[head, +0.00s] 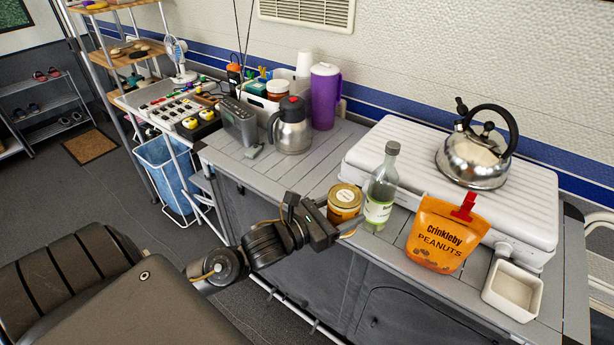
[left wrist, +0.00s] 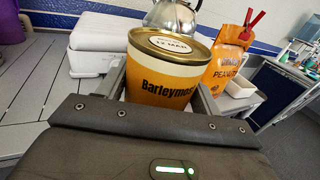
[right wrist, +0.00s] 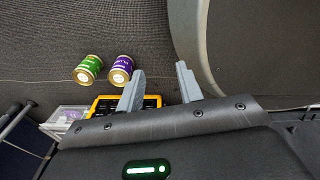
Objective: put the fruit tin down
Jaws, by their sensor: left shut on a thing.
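My left gripper (head: 338,222) is shut on a yellow-orange tin (head: 345,201) with a gold lid, at the front edge of the grey counter (head: 315,165). In the left wrist view the tin (left wrist: 163,75) is upright between the fingers, its label reading "Barleymo…". I cannot tell whether its base touches the counter. In the right wrist view a green tin (right wrist: 88,69) and a purple tin (right wrist: 121,70), its label seemingly "Plum", are on the dark floor. My right gripper (right wrist: 160,72) is open and empty; it does not show in the head view.
A glass bottle (head: 381,190) stands close right of the held tin. Beyond are a peanut pouch (head: 437,235), a white dish (head: 513,290) and a white stove lid (head: 400,150) bearing a kettle (head: 475,155). The counter behind the tin is clear. A yellow-black crate (right wrist: 105,103) lies near the floor tins.

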